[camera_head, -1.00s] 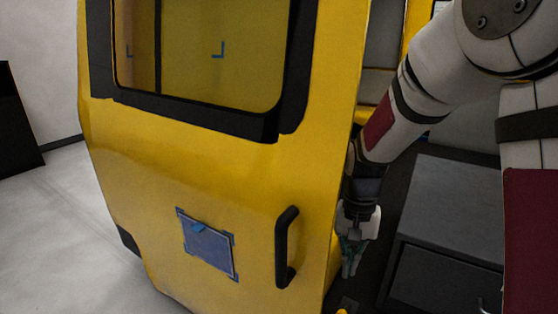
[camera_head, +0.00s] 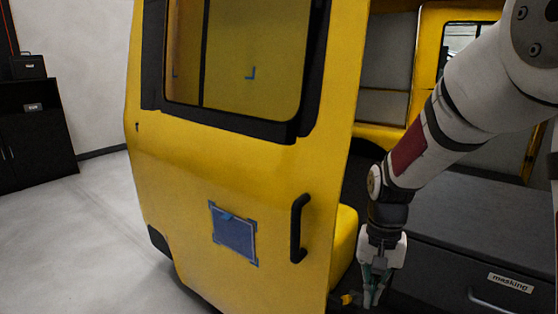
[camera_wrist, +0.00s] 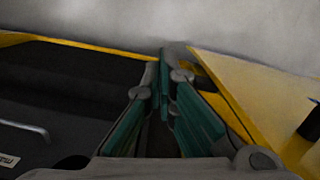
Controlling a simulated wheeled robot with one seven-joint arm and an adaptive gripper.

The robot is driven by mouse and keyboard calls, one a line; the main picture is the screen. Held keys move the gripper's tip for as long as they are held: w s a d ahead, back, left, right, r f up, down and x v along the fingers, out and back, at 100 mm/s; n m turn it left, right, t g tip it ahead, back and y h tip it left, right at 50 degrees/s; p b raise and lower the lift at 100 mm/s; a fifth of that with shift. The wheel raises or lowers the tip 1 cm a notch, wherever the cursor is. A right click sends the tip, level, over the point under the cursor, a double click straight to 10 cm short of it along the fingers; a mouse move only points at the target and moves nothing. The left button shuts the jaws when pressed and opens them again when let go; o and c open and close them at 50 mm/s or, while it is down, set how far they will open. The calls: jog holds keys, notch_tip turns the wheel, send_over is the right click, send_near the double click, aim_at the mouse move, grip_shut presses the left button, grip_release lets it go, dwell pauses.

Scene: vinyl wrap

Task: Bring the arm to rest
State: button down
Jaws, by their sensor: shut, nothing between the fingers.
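My gripper (camera_head: 372,296) hangs pointing down at the lower right in the head view, just right of the edge of a yellow vehicle door (camera_head: 170,185). Its green fingers are together and hold nothing. In the wrist view the fingers (camera_wrist: 164,62) meet at their tips, with the dark drawer unit to the left and yellow panels to the right. My white arm reaches down from the upper right, bent at the wrist. I cannot tell how far the gripper is from the door edge.
The door carries a black handle (camera_head: 298,228) and a blue taped patch (camera_head: 234,235). A dark drawer unit (camera_head: 440,274) labelled "masking" stands right of my gripper. A black cabinet (camera_head: 35,148) stands at the far left. The grey floor (camera_head: 100,240) left of the door is clear.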

jog(key=s+r+n+t, duration=0.1)
jog(key=s+r+n, duration=0.1)
jog(key=s+r, duration=1.05)
jog(key=s+n+t, duration=0.2)
jog(key=s+n, duration=0.1)
jog(key=s, duration=1.2)
notch_tip(320, 180, up, 17)
jog(key=t+p, duration=0.2)
jog(key=p, duration=1.2)
jog(key=shift+w+d+p, duration=0.2)
jog(key=shift+w+p, duration=0.15)
jog(key=shift+p, duration=0.05)
